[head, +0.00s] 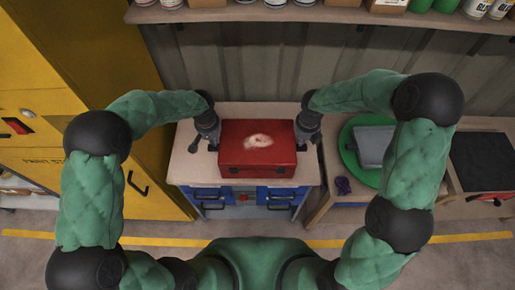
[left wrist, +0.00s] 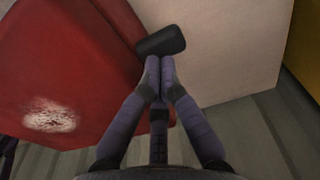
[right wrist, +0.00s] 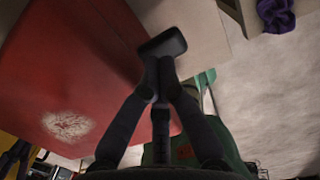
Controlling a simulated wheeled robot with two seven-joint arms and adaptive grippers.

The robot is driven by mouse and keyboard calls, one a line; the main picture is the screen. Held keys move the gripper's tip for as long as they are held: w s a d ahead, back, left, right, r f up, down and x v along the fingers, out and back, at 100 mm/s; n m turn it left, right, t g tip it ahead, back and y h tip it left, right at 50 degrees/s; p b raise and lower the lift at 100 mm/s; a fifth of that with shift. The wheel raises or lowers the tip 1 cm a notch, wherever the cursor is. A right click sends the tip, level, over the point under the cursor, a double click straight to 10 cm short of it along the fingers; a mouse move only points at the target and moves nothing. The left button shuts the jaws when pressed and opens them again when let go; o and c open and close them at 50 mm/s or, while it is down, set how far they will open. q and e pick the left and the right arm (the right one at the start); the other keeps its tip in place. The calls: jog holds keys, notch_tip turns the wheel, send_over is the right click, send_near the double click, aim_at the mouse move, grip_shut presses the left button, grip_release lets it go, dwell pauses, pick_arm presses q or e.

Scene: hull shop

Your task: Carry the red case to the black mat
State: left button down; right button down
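The red case (head: 257,155), a closed box with a pale worn patch on its lid, is level over the wooden top of a blue workbench; I cannot tell any gap beneath it. My left gripper (head: 213,143) is at its left side and my right gripper (head: 303,143) at its right side. In the left wrist view the fingers (left wrist: 160,68) are together at a black side handle (left wrist: 161,41). In the right wrist view the fingers (right wrist: 160,75) are likewise closed at the other handle (right wrist: 162,45). The black mat (head: 482,160) lies on a bench at the far right.
A yellow cabinet (head: 145,190) stands left; a stocked shelf (head: 330,15) runs behind.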

pick_arm(q)
jog(key=shift+d+r, duration=0.1)
jog(key=shift+d, duration=0.35)
pick_arm(e)
jog(key=shift+a+r, duration=0.1)
jog(key=shift+a, duration=0.35)
